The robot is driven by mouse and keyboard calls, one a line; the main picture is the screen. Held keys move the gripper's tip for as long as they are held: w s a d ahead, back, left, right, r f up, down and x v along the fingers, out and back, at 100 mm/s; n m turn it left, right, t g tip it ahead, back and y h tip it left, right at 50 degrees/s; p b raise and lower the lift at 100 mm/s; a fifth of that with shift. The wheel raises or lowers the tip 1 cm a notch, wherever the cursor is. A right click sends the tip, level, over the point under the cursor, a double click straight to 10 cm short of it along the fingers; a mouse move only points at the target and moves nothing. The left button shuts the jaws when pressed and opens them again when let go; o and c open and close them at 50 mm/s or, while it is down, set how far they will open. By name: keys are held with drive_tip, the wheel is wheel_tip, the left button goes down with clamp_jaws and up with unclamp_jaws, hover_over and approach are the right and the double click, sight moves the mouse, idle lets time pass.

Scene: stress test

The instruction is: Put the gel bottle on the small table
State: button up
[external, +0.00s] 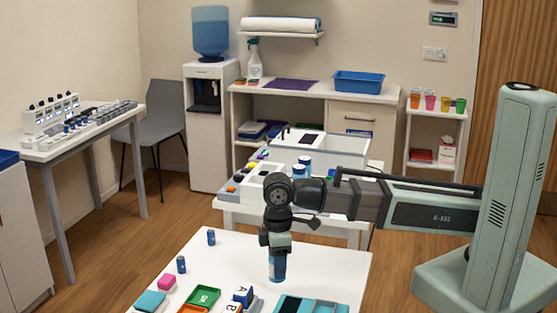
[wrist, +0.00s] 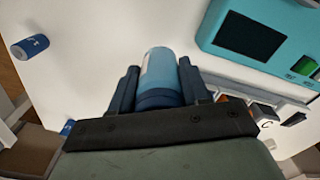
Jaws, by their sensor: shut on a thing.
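A blue bottle, likely the gel bottle (external: 277,266), hangs upright under my gripper (external: 275,248) at the back right part of the white front table (external: 235,260). In the wrist view the light blue bottle (wrist: 158,72) with a darker blue band sits between the two dark fingers of my gripper (wrist: 157,90), which is shut on it. I cannot tell whether its base touches the tabletop. Which table is the small table is not clear from the pictures.

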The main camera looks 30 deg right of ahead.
drive_tip(key=shift+f, duration=2.35)
drive_tip(key=shift+f, duration=0.1)
drive_tip(key=o, duration=1.1)
drive_tip(key=shift+o, duration=0.2)
wheel_tip(320, 180, up, 11)
drive_tip(key=shift+r, duration=0.1)
drive_tip(key=shift+o, duration=0.3)
drive_tip(key=shift+r, duration=0.5)
